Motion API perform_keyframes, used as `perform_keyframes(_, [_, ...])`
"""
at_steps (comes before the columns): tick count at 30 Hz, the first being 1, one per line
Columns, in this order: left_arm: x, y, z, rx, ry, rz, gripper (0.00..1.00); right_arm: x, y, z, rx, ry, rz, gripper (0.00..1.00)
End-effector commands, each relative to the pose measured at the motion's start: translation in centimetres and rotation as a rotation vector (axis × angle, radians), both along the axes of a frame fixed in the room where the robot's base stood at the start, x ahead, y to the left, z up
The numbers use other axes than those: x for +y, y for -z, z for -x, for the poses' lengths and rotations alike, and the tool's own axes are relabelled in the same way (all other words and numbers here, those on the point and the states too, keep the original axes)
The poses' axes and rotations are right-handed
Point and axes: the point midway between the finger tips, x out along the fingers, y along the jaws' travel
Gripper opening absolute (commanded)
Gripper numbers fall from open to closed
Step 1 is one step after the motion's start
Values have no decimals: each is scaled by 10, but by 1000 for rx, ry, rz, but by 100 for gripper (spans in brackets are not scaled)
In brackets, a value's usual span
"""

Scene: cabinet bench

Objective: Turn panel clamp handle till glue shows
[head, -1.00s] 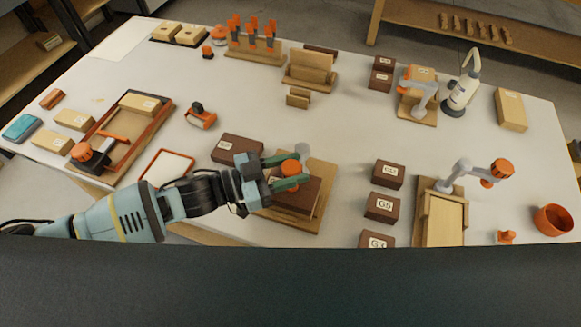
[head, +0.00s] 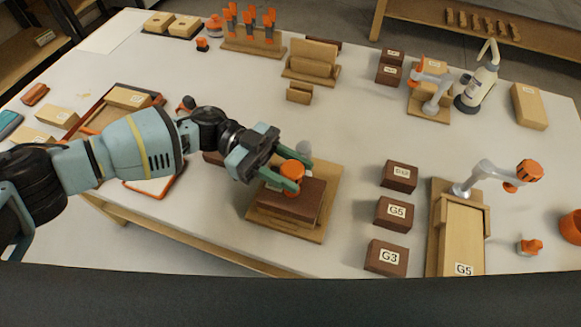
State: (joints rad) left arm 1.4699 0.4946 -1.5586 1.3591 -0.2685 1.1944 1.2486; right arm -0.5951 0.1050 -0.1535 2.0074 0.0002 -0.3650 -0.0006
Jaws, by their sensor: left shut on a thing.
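A panel clamp with an orange handle (head: 293,169) stands on a wooden base board (head: 325,190) in the middle front of the bench. A dark brown panel (head: 300,205) lies on the board under the handle. My left gripper (head: 284,168) comes in from the left, its teal fingers shut on the orange handle above the panel. The fingers and wrist partly hide the handle and clamp. No glue shows that I can make out. My right gripper is not in view.
Brown labelled blocks (head: 386,212) stand to the right, beside another clamp with an orange knob (head: 530,171) on a wooden board. A white bottle (head: 477,85) stands at the back right. A wooden rack (head: 252,42) holds orange-handled tools.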

Motion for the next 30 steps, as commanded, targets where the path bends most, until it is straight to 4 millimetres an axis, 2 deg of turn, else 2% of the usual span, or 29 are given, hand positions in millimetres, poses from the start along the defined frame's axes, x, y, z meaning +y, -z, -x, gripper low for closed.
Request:
perform_keyframes(1, [-2,6,0,4,39,2,16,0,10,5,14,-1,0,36])
perform_keyframes(3, [-2,5,0,5,91,4,16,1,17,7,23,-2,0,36])
perform_keyframes(12, [-2,3,0,3,252,3,16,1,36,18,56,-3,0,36])
perform_keyframes(30, [-1,0,1,3,314,3,16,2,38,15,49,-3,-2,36])
